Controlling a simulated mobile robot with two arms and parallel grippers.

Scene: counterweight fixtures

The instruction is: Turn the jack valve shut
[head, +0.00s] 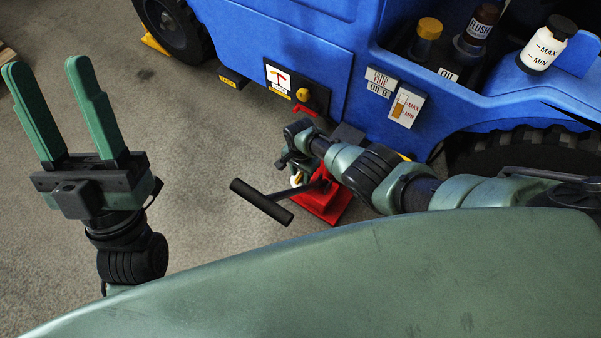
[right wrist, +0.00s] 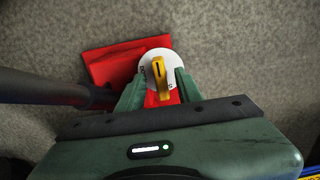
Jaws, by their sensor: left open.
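The red jack (head: 322,207) stands on the floor beside the blue vehicle. Its valve is a white marked dial (right wrist: 147,70) with a yellow lever (right wrist: 160,76), seen in the right wrist view; the lever points nearly up and down in that picture. My right gripper (right wrist: 160,78) is at the valve, with its green fingers apart on either side of the lever and a gap on both sides. In the head view my right arm hides most of the valve; only a white bit (head: 296,180) shows. My left gripper (head: 52,105) is open and empty, raised at the left.
The jack's black bar handle (head: 262,203) sticks out over the floor, close to my right gripper. The blue vehicle (head: 295,45) fills the back, with bottles (head: 546,46) on its shelf. The grey floor (head: 205,165) between my left gripper and the jack is clear.

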